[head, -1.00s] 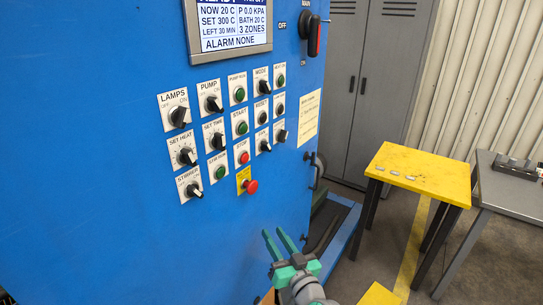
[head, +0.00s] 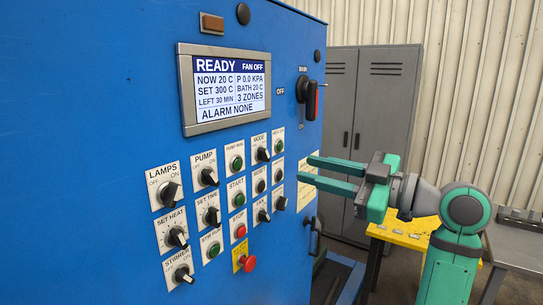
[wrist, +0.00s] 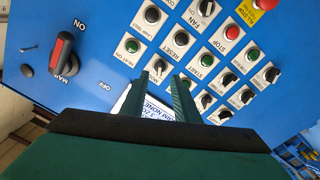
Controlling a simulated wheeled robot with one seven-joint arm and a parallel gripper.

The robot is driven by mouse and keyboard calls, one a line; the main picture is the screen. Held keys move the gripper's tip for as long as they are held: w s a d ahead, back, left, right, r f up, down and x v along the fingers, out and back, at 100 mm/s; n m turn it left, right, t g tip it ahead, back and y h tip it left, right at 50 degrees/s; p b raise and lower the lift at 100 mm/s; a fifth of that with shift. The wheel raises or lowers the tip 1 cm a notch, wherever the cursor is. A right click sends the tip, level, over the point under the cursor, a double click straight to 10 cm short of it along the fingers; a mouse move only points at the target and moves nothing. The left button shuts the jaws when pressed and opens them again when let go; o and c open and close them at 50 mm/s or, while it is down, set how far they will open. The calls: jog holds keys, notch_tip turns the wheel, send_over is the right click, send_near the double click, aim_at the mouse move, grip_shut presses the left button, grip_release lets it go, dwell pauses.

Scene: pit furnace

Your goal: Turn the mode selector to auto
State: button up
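The mode selector (head: 262,154) is a black knob on a white plate marked MODE, in the top row of the blue panel, right of the pump run lamp. Its position words are too small to read. It also shows in the wrist view (wrist: 159,66), close by the fingertips. My gripper (head: 306,169) is in front of the panel's right side, fingers pointing left, to the right of the selector in the head view. Its two green fingers are apart with nothing between them. They appear not to touch the knob.
The display (head: 226,88) reads READY. A yellow table (head: 405,232) and grey lockers (head: 385,110) stand behind.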

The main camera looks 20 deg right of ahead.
aim_at(268, 156)
jog(key=shift+n, duration=0.3)
jog(key=x, duration=0.7)
jog(key=r+x, duration=0.1)
jog(key=x, duration=0.2)
jog(key=shift+a, duration=0.45)
grip_shut()
